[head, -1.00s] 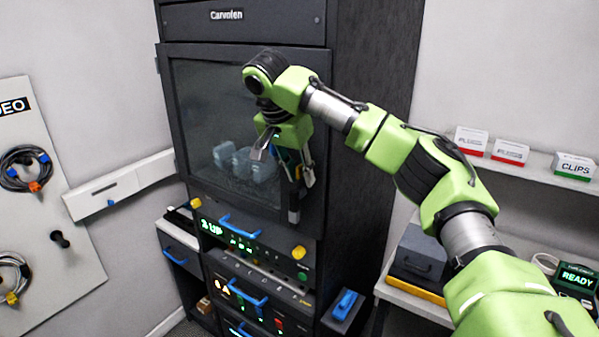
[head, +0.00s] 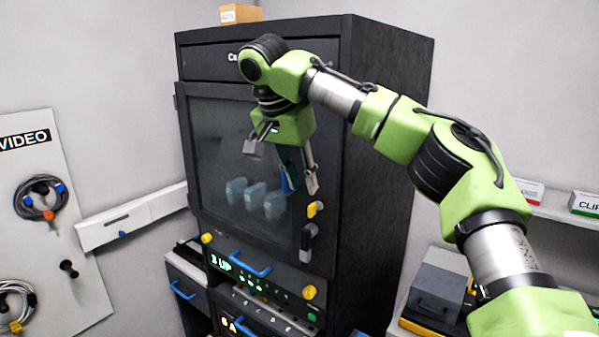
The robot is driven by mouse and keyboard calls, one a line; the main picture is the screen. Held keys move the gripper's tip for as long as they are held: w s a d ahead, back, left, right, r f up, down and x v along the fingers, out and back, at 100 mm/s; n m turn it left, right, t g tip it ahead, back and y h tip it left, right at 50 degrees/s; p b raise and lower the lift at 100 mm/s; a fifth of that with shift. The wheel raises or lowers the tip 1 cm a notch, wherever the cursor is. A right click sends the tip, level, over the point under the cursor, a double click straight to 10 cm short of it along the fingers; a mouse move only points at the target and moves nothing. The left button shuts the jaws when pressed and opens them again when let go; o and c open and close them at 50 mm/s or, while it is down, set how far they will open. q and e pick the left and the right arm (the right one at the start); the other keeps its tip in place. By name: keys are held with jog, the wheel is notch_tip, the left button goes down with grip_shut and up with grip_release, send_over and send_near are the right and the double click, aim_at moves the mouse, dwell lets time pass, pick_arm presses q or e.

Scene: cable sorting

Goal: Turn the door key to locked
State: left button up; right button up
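The dark cabinet door (head: 222,130) has a glass window and stands shut. A small yellow key (head: 316,209) sits at the door's right edge, just above a dark and grey door handle (head: 306,243). Whether the key stands at locked or unlocked cannot be told. My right gripper (head: 283,168) hangs in front of the window, up and left of the key, its fingers spread wide and apart from the key. A blue and teal piece shows between the fingers; what it is cannot be told. My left gripper is out of view.
Below the door is a rack unit with a blue handle (head: 250,264) and yellow knobs. A small box (head: 240,14) lies on the cabinet top. A cable board (head: 50,250) stands at left. A grey case (head: 440,284) rests on the lower right shelf.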

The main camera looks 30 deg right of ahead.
jog(key=shift+v, duration=0.95)
